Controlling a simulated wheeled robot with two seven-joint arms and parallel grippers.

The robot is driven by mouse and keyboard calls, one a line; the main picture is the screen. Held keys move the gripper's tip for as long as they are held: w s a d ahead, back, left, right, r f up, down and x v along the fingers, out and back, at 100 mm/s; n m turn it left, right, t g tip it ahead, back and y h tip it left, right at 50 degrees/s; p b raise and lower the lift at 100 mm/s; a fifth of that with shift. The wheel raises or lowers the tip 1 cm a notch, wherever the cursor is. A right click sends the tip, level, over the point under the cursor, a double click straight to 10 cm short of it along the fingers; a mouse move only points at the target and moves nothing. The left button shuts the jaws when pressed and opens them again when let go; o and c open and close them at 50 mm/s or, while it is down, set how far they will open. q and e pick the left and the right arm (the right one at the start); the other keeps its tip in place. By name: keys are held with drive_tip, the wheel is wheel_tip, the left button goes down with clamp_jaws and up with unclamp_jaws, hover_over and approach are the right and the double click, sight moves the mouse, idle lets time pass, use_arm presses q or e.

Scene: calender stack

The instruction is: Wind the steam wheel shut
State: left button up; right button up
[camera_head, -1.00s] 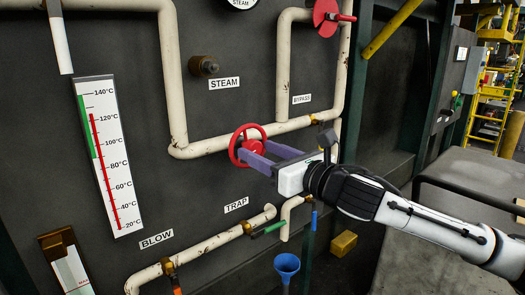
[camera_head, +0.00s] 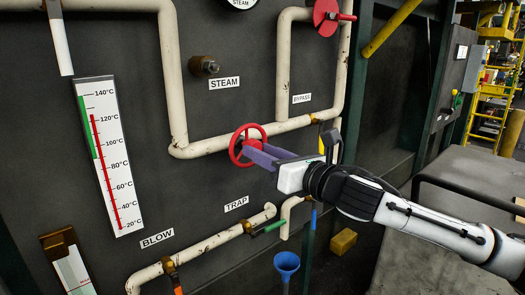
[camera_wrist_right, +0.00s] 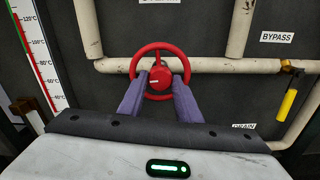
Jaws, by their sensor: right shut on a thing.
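The red steam handwheel (camera_head: 234,149) sits on the cream pipe below the STEAM label (camera_head: 224,83). In the right wrist view the wheel (camera_wrist_right: 160,77) faces me, with its hub in the middle. My right gripper (camera_head: 257,151) comes in from the right and is shut on the wheel. Its two purple fingers (camera_wrist_right: 160,88) reach the wheel on either side of the hub, in the lower part of the rim. Exact contact points are partly hidden. My left gripper is not in view.
Below are the trap pipe (camera_head: 215,240), a blue funnel (camera_head: 287,262) and a yellow block (camera_head: 343,241).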

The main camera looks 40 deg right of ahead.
drive_tip(key=shift+n+p, duration=3.35)
drive_tip(key=shift+n, duration=14.05)
drive_tip(key=shift+c, duration=0.2)
drive_tip(key=shift+o, duration=0.2)
drive_tip(key=o, duration=1)
